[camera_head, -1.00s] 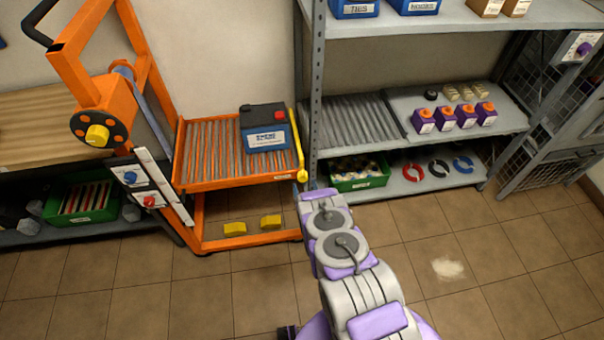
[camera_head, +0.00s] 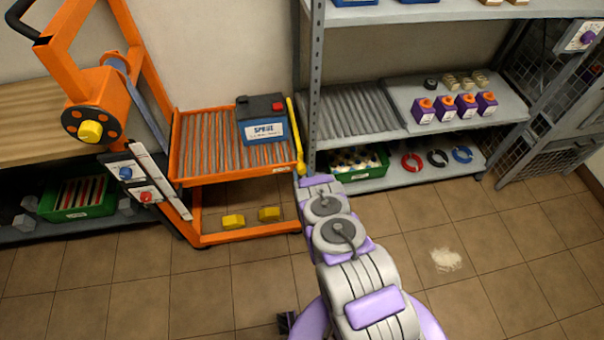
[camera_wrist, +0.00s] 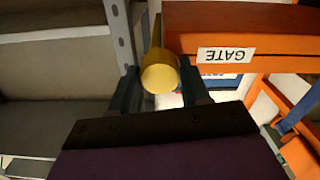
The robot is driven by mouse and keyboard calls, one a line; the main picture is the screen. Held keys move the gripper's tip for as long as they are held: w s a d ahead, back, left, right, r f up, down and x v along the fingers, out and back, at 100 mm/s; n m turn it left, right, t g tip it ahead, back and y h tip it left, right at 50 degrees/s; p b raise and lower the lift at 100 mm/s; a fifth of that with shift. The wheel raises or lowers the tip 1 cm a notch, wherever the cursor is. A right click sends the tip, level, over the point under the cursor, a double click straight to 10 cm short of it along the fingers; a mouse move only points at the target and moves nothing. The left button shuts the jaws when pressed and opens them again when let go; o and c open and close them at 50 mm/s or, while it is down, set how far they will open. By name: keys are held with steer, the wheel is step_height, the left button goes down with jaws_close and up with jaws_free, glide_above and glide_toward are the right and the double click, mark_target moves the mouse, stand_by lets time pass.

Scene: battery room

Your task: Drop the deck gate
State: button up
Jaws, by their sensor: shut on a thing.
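The deck gate (camera_head: 293,125) is a yellow bar along the right edge of the orange lift's roller deck (camera_head: 196,150). It stands raised, with a yellow knob (camera_head: 301,168) at its near end. In the wrist view the round yellow knob (camera_wrist: 159,78) sits between the two dark fingers of my gripper (camera_wrist: 160,92), which is shut on it. A white GATE label (camera_wrist: 226,55) is on the orange deck edge just right of the knob. In the head view my arm hides most of the gripper. A dark battery labelled SPRUE (camera_head: 263,130) stands on the deck beside the gate.
A grey shelf rack (camera_head: 390,125) stands just right of the gate; its post (camera_head: 315,80) is very close. The rack's roller shelf (camera_head: 352,112) is empty. Purple-orange blocks (camera_head: 465,106) stand to its right.

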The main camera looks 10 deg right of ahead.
steer(key=shift+c, duration=1)
steer(key=m, duration=0.4)
steer(key=shift+m, duration=0.3)
steer(key=m, duration=0.4)
steer(key=shift+f+m, duration=0.1)
steer(key=shift+m, duration=0.2)
steer(key=m, duration=0.4)
steer(key=shift+s+m, duration=0.1)
steer(key=shift+m, duration=0.2)
steer(key=shift+d+f+m+b, duration=0.1)
steer(key=shift+m+b, duration=0.4)
steer(key=shift+m, duration=1.6)
steer(key=o, duration=0.8)
steer(key=shift+o, duration=1.3)
